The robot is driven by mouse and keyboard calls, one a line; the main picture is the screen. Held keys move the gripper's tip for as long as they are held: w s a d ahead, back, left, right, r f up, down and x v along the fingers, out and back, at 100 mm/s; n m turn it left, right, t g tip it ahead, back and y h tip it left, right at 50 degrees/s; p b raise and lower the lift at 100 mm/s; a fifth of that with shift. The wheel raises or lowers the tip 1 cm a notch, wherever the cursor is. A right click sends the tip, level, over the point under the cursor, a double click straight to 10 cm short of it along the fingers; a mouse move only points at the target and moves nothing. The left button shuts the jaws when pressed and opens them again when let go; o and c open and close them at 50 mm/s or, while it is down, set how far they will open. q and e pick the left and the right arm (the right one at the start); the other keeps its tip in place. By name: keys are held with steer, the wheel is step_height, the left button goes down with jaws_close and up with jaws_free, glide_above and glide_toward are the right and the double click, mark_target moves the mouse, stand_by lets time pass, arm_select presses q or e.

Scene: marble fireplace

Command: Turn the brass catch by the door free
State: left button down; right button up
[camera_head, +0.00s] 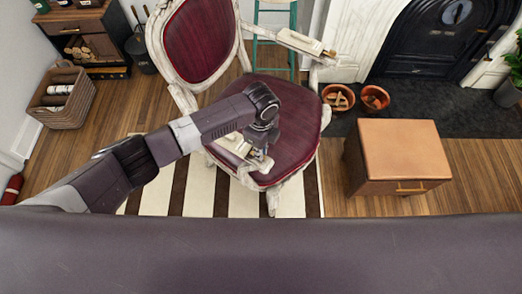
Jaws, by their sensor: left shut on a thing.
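My left gripper (262,164) reaches in from the left and points down beside the seat of a carved, cream-framed chair (300,120) with dark red upholstery. It is shut on a small pale or tan thing at the front end of the chair's near armrest. The fingers hide most of this thing, and I cannot tell whether it is the brass catch. No brass catch can be made out elsewhere. My right gripper is not in view.
A tan-topped box stool (398,150) stands right of the chair. Two terracotta pots (374,98) sit on the dark hearth. A wicker basket (66,100) and wooden cabinet (75,28) stand at the left. A striped rug (205,190) lies under the chair.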

arm_select(q)
steer(key=shift+r+n+p, duration=0.15)
steer(key=shift+n+p, duration=0.45)
steer(key=shift+s+n+p, duration=0.1)
steer(key=shift+n+p, duration=0.85)
steer(key=shift+n, duration=0.25)
steer(key=n+p, duration=0.3)
steer(key=n, duration=0.2)
steer(key=n+p, duration=0.2)
steer(key=n, duration=0.2)
steer(key=shift+d+n+p, duration=0.1)
steer(key=shift+n+p, duration=0.25)
steer(key=shift+n, duration=0.05)
steer(key=n+p, duration=0.1)
steer(key=n, duration=0.3)
steer(key=shift+n, duration=0.3)
steer(key=c, duration=2.1)
jaws_free()
